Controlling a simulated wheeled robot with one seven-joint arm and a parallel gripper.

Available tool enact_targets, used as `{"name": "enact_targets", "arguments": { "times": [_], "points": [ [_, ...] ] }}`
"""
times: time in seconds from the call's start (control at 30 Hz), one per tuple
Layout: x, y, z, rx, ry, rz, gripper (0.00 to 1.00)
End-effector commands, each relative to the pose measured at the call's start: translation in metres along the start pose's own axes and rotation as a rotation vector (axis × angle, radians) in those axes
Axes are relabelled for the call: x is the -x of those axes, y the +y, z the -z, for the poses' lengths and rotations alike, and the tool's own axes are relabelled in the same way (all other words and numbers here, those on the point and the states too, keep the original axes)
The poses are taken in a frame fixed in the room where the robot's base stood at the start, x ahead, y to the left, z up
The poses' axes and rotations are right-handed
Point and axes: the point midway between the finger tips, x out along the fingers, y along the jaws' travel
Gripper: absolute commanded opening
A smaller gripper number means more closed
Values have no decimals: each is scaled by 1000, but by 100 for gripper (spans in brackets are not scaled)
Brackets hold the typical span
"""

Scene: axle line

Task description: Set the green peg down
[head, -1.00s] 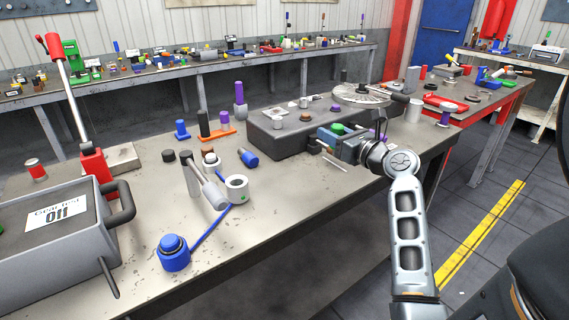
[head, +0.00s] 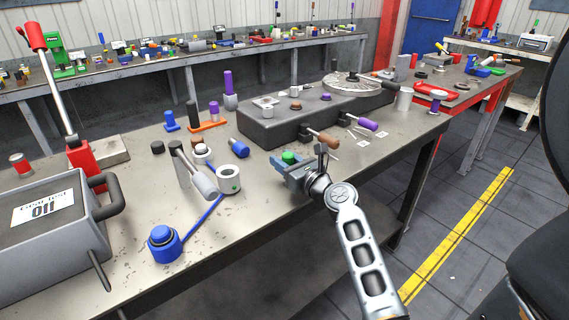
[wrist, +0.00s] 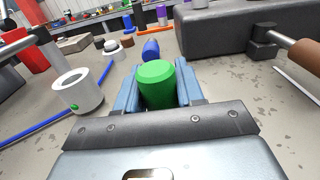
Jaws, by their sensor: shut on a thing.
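The green peg (wrist: 157,84) is held upright between the two blue fingers of my gripper (wrist: 158,92) in the wrist view. In the head view only the top of the green peg (head: 289,157) shows above my gripper (head: 290,168). My gripper is shut on it, over the front part of the table, in front of the dark grey block. Whether the peg's bottom touches the table is hidden.
A white ring with a green dot (head: 229,179) stands to the left of my gripper. A blue cylinder (head: 239,149) lies behind it. The dark grey block (head: 262,128) with handled tools is behind. Bare tabletop (head: 265,205) lies between ring and gripper.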

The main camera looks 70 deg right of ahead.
Motion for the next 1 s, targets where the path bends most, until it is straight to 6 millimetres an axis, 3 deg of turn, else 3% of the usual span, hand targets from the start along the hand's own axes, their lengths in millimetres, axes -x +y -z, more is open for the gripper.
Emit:
{"name": "enact_targets", "arguments": {
  "times": [0.37, 0.4, 0.67, 1.0],
  "points": [
    [0, 0, 4, 1, -1, 0, 1],
    [0, 0, 4, 2, 0, 0, 38],
    [0, 0, 3, 1, 0, 0, 63],
    [3, 0, 0, 0, 0, 0, 63]
  ]
}}
